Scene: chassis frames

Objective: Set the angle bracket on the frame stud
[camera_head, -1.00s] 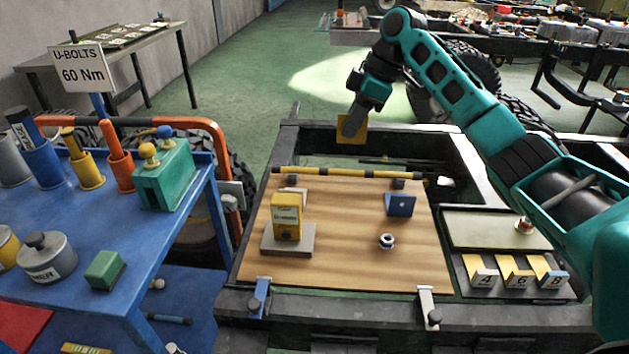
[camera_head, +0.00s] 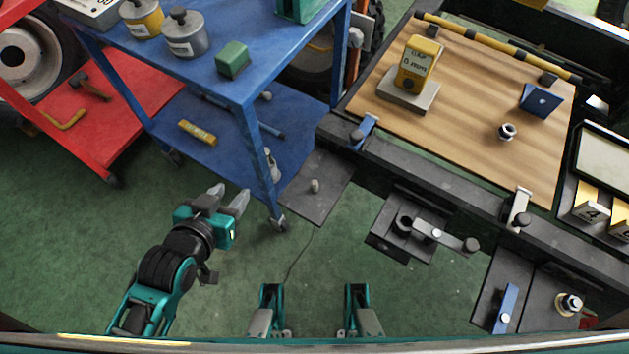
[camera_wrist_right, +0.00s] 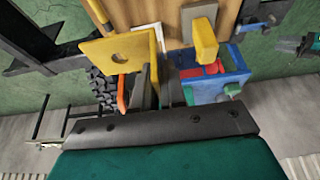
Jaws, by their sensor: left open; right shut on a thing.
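In the wrist view, my right gripper (camera_wrist_right: 151,85) is shut on a yellow angle bracket (camera_wrist_right: 108,48), a plate with a hole. The bracket hides part of the background, and the right arm is outside the head view. My left gripper (camera_head: 228,198) is open and empty over the green floor, left of the blue cart's front leg. Stud-like fittings stand on dark plates along the frame's near side: a small one (camera_head: 315,186) at left and one with a pale nut (camera_head: 569,303) at lower right. I cannot tell which is the frame stud.
A wooden board (camera_head: 465,145) lies on the dark frame, bearing a yellow box (camera_head: 418,62), a blue angle bracket (camera_head: 540,100) and a nut (camera_head: 508,131). A blue cart (camera_head: 268,75) and red cart (camera_head: 75,150) stand left. Floor around my left gripper is clear.

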